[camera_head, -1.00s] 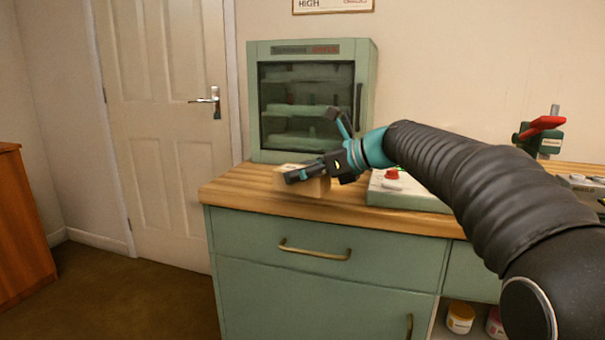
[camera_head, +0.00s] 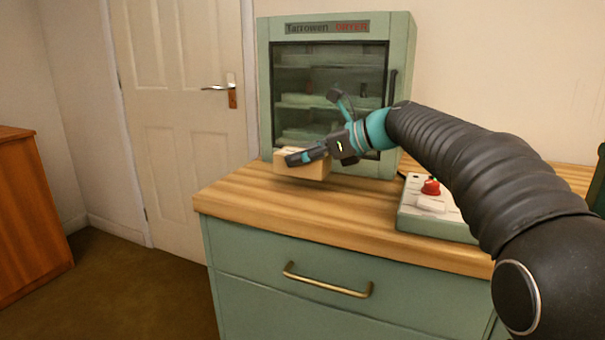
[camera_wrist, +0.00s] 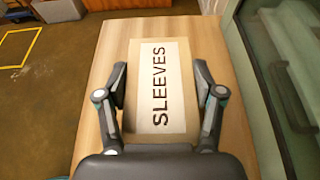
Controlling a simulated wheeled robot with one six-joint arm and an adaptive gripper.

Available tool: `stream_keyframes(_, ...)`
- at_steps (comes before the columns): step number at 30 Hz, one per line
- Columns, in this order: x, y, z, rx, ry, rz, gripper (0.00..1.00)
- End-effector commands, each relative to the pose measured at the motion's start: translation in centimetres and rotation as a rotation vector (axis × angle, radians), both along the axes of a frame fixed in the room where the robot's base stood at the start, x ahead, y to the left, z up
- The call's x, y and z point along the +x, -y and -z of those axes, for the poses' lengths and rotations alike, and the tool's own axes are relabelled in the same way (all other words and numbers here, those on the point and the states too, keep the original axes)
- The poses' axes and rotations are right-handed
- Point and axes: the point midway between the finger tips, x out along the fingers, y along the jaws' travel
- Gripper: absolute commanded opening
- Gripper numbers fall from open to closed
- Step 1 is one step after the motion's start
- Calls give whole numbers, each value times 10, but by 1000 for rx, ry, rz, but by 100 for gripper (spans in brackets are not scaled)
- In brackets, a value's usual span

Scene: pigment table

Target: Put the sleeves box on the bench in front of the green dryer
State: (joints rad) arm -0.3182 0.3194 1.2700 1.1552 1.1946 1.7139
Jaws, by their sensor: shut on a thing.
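The sleeves box (camera_head: 302,169) is a small tan box with a white label reading SLEEVES. In the wrist view the box (camera_wrist: 160,88) lies between the two fingers of my gripper (camera_wrist: 160,100), label up. In the head view my gripper (camera_head: 315,155) is shut on it, over the wooden bench top (camera_head: 250,205) near its left end. The box is in front of the green dryer (camera_head: 400,60); whether its underside touches the bench I cannot tell. The dryer stands at the back of the bench with its glass door closed, partly hidden by my arm.
A control box with a red knob (camera_head: 431,187) sits on the bench to the right. The bench's front edge and a drawer with a brass handle (camera_head: 327,281) are below. Bare bench top lies in front of the box. A wooden cabinet (camera_head: 30,215) stands at far left.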

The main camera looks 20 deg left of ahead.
Motion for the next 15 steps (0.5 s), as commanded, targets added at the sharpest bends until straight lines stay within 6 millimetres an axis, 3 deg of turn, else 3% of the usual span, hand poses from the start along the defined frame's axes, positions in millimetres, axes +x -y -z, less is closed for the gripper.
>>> stream_keyframes(10,-2,-2,37,0,-2,-3,28)
stream_keyframes(15,-2,-3,38,1,2,-4,28)
